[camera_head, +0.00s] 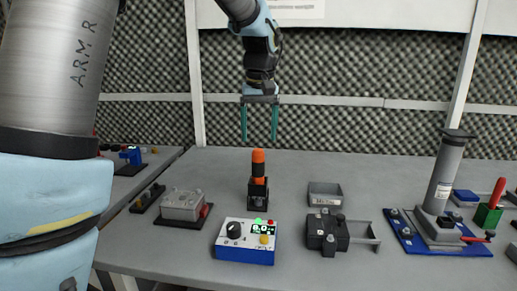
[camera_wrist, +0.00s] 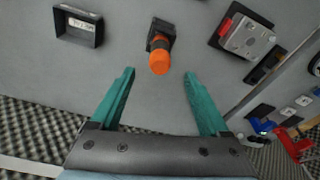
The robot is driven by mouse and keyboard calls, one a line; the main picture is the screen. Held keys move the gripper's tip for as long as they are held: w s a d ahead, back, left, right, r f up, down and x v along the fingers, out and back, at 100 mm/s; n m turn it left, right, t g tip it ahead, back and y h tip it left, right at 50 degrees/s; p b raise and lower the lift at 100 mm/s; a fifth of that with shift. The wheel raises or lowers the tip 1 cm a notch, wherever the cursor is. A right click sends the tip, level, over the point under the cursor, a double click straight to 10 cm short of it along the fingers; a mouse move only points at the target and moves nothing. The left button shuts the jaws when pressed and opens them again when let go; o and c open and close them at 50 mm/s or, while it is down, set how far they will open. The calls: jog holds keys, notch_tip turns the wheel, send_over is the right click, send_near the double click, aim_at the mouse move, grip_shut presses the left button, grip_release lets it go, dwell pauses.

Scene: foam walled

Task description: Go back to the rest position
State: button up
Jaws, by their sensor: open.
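My gripper (camera_head: 259,122) is open and empty. It hangs with its two green fingers pointing down, above the grey table (camera_head: 230,172) and towards its far side. In the wrist view its fingers (camera_wrist: 160,95) are spread wide with nothing between them. An orange-topped device on a black base (camera_head: 258,180) stands upright below the gripper, apart from the fingers. Its orange top also shows in the wrist view (camera_wrist: 159,62), beyond the fingertips.
A blue-and-white box with a knob and green display (camera_head: 246,240) sits at the front. Around it are a grey metal box (camera_head: 181,205), a small labelled tray (camera_head: 325,194), a black clamp (camera_head: 327,232) and a grey cylinder on a blue base (camera_head: 445,178). Foam walls stand behind.

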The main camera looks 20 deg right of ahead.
jog(key=shift+s+r, duration=0.1)
jog(key=shift+r, duration=0.6)
jog(key=shift+a+f, duration=0.1)
jog(key=a+f+p, duration=0.1)
jog(key=a+f, duration=0.2)
jog(key=a, duration=0.5)
jog(key=a+f, duration=0.3)
jog(key=a, duration=0.4)
jog(key=s+a+f, duration=0.2)
jog(key=s+a, duration=0.1)
jog(key=a, duration=0.2)
jog(key=s+a+f+n, duration=0.1)
jog(key=s+a+f, duration=0.2)
jog(key=a, duration=0.2)
jog(key=s+a+f+p, duration=0.1)
jog(key=s+a+f, duration=0.1)
jog(key=a, duration=0.3)
jog(key=shift+s+a+f+n, duration=0.25)
jog(key=shift+s+a+n, duration=0.1)
jog(key=shift+s, duration=0.1)
